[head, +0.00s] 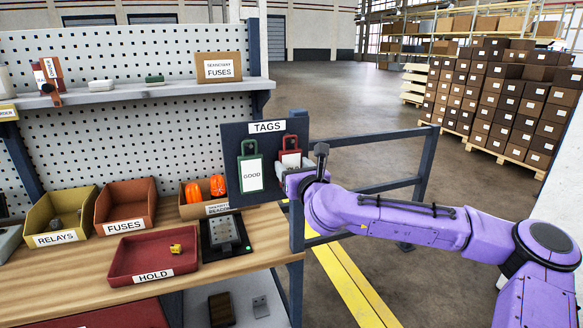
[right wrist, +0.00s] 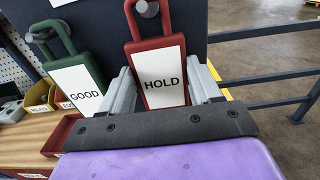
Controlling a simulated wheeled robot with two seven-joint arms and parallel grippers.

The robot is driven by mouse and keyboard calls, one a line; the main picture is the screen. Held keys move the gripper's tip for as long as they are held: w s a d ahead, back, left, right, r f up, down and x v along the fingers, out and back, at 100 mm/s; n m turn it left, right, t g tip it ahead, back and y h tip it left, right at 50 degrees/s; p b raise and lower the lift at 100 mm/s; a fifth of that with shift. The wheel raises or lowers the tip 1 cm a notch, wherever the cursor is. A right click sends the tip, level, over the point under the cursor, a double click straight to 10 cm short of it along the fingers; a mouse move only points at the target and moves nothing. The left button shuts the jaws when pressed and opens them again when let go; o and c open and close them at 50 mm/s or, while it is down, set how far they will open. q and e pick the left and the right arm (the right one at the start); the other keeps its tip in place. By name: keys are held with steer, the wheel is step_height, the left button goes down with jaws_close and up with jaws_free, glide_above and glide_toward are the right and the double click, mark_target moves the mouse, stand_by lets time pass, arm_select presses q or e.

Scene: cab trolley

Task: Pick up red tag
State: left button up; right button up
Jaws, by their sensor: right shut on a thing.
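The red tag (right wrist: 158,72) hangs by its loop on a peg of the dark tag board, with a white label reading HOLD. In the head view the red tag (head: 290,152) is partly hidden by my right gripper. My right gripper (right wrist: 165,88) has one finger on each side of the red tag and is shut on it; in the head view the gripper (head: 284,172) is at the board's right side. The green GOOD tag (head: 250,170) hangs just left of it, and shows in the right wrist view (right wrist: 75,75). My left gripper is not in view.
The tag board (head: 232,136) stands at the bench's right end. A red HOLD tray (head: 122,268), a dark pad device (head: 224,236), and RELAYS (head: 48,238) and FUSES (head: 148,220) bins sit on the bench. A blue-grey rail (head: 385,184) runs behind my right arm.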

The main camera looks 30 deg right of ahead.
steer(key=shift+r, duration=0.1)
steer(key=shift+s+r+b, duration=0.2)
steer(key=shift+r+b, duration=0.35)
steer(key=shift+b, duration=0.1)
steer(key=b+v, duration=1)
steer(key=v, duration=0.7)
steer(key=shift+s, duration=0.35)
